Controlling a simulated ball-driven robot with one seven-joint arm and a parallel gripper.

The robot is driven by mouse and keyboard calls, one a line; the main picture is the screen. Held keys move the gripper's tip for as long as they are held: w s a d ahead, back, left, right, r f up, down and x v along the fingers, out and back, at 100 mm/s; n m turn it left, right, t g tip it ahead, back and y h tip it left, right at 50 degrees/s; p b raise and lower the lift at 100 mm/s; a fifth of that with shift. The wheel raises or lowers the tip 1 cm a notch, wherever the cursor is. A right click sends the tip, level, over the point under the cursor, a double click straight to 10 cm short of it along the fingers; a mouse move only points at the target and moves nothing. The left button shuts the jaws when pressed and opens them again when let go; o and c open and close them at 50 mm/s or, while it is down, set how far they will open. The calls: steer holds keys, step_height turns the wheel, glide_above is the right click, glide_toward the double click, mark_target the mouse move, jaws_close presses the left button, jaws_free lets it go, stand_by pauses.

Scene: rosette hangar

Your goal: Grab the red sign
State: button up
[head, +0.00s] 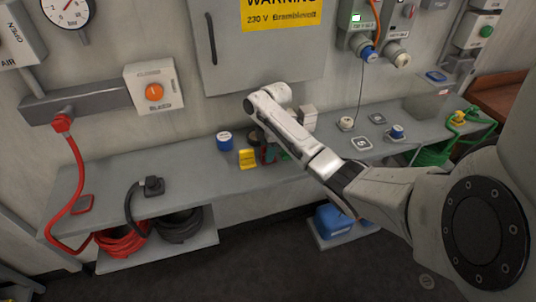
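A small red piece (268,154), which looks like the red sign, stands on the grey bench (205,176) just right of a yellow sign (247,159). It is mostly hidden by my arm and by dark parts at its end. My gripper (263,142) is low over the bench at this spot, largely behind my white arm. Its fingertips do not show clearly, so I cannot tell whether they are open or touch the red piece. A flat red square (83,204) lies at the bench's left end.
A bit of green (285,155) shows beside the red piece. A blue-and-white cap (224,141) stands behind the yellow sign. A black plug (153,186) and red cable (76,165) are at left. The wall cabinet (255,60) rises behind.

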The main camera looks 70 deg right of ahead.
jaws_close()
steer(key=shift+r, duration=0.15)
